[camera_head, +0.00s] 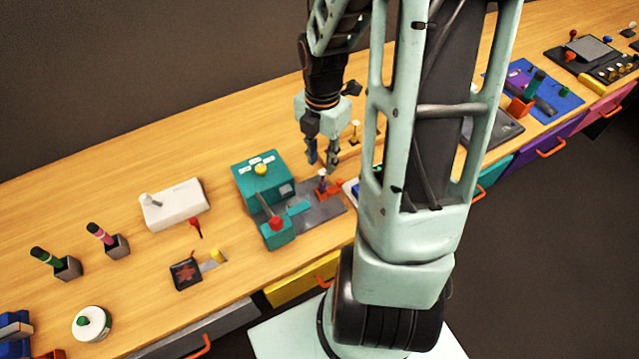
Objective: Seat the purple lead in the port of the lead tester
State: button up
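My gripper (322,160) hangs over the workbench, pointing down, with its two fingers apart and nothing visible between them. It is just above a small upright piece with a pale top (322,176) in an orange base (329,189), at the right of a grey plate (320,208). I cannot tell whether that piece touches a finger. No lead is clearly purple at this size. A pink-purple stick (98,232) stands in a grey holder at the left. I cannot tell which device is the lead tester, and no port is readable.
A teal device (257,178) with a red knob (276,223) stands left of my gripper. A white box (175,205), a green stick (42,256) and a round white container (92,324) are farther left. My arm hides part of the bench. The back left of the bench is clear.

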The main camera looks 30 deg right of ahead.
aim_at(323, 172)
jog(key=shift+w+d+f, duration=0.1)
jog(key=shift+d+f, duration=0.05)
jog(key=shift+f, duration=1.65)
jog(key=shift+w+d+f, duration=0.1)
jog(key=shift+f, duration=1.65)
grip_shut()
